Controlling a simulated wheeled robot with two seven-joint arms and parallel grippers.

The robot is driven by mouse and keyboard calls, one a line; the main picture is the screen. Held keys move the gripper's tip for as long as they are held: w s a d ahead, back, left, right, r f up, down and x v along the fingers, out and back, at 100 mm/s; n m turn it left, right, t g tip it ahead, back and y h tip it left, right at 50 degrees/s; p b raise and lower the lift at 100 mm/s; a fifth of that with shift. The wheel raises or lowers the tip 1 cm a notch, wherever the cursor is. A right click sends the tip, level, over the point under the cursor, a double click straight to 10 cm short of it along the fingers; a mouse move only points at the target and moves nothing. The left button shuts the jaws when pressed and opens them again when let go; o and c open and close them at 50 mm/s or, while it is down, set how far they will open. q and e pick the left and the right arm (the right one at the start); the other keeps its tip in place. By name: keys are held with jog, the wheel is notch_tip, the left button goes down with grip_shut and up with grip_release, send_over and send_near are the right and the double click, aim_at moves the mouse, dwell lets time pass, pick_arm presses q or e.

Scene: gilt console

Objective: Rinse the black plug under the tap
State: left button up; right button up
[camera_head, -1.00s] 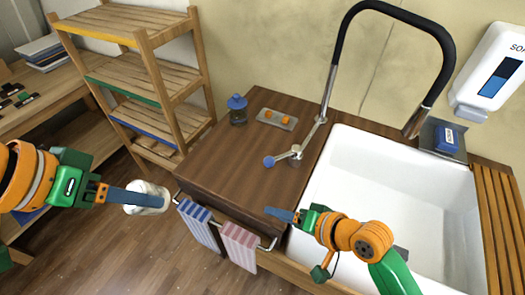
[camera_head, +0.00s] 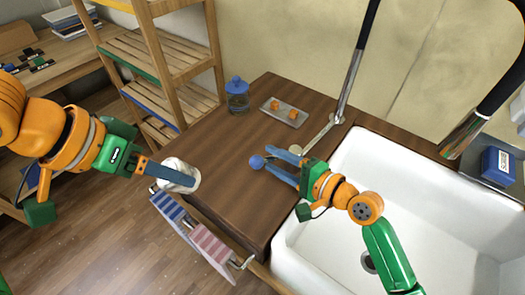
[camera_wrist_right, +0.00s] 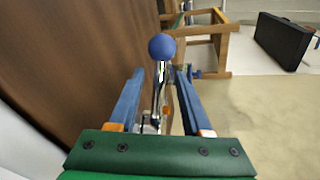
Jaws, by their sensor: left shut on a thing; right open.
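My left gripper (camera_head: 172,174) is shut on a white, marbled cylindrical vessel (camera_head: 184,173) near the counter's front left edge. My right gripper (camera_head: 276,160) is open at the tap's lever. In the right wrist view its fingers (camera_wrist_right: 160,78) stand on either side of the chrome lever (camera_wrist_right: 159,85), whose blue ball knob (camera_wrist_right: 161,47) is just beyond the fingertips. The knob also shows in the head view (camera_head: 257,162). The tap (camera_head: 351,80) has a chrome stem and a black arched spout ending over the white sink (camera_head: 340,195). I cannot make out a black plug.
A tray (camera_head: 284,112) with orange pieces and a blue-lidded jar (camera_head: 237,95) stand on the wooden counter (camera_head: 215,145). Striped towels (camera_head: 210,250) hang at its front. A wooden shelf (camera_head: 165,65) stands at left.

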aim_at(270, 157)
jog(key=x, duration=0.4)
jog(key=shift+w+d+f, duration=0.15)
jog(key=shift+w+d, duration=0.05)
jog(key=shift+w, duration=0.1)
jog(key=shift+a, duration=0.4)
jog(key=shift+w+d, duration=0.1)
grip_shut()
jog(key=shift+f, duration=0.15)
dwell(0.5)
